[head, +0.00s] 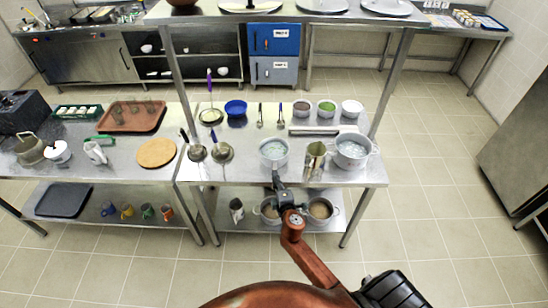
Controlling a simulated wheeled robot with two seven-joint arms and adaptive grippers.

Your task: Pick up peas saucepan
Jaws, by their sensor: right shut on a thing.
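A small metal saucepan (273,154) with a pale interior is at the front of the steel table's top, left of a metal jug. I see no clear green in it, so its contents cannot be told from this view. My right gripper (276,178) is at the near side of this saucepan, at its handle, and is shut on it. The fingers and handle are small and partly hidden by my wrist. Whether the saucepan's base touches the table cannot be told. My left gripper is not in view.
A metal jug (314,158) and a larger two-handled pot (353,150) stand close on the right. Ladles (222,152) lie to the left. Small bowls, one with green contents (326,107), are behind. Pots (320,209) sit on the lower shelf. An upper shelf (290,15) spans above.

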